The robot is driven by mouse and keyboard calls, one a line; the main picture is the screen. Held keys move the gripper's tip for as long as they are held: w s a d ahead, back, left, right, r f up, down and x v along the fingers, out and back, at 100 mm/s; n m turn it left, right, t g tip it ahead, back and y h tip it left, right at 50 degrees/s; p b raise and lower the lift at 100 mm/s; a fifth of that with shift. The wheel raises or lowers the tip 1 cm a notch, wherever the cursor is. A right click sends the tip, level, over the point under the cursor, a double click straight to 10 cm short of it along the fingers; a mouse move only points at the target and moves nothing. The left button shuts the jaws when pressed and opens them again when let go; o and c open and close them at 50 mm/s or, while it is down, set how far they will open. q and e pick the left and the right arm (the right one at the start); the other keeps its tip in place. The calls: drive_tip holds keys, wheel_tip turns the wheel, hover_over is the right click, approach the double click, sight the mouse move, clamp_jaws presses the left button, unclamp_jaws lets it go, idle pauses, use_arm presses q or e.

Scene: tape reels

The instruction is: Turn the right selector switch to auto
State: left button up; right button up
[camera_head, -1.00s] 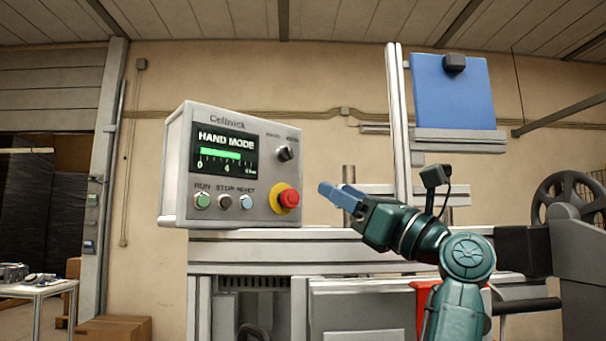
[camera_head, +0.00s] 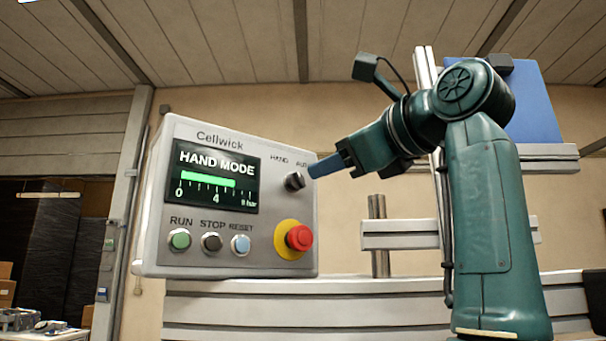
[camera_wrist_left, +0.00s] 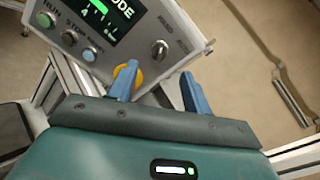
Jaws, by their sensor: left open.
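The control panel (camera_head: 160,240) carries a black selector switch (camera_head: 294,181) at its upper right, below the labels HAND and AUTO. Its screen (camera_head: 215,175) reads HAND MODE with a green bar. My left gripper (camera_head: 318,167) is open, its blue fingertips just right of the switch in the head view and partly over the AUTO label. In the left wrist view the switch (camera_wrist_left: 160,49) shows beyond the gap between the two spread fingers (camera_wrist_left: 158,84). Nothing is between the fingers. My right gripper is not in view.
A red emergency stop button (camera_head: 299,238) on a yellow ring sits below the switch. Green RUN (camera_head: 179,239), dark STOP (camera_head: 212,242) and blue RESET (camera_head: 241,244) buttons line the panel's lower edge. A metal post and rail (camera_head: 400,235) stand right of the panel.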

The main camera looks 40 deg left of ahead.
sight(299, 176)
use_arm(q)
drive_tip(key=p+x, duration=0.1)
drive_tip(key=x, duration=0.8)
drive_tip(key=shift+c, duration=0.6)
drive_tip(key=c, duration=0.8)
drive_tip(key=shift+c, duration=0.2)
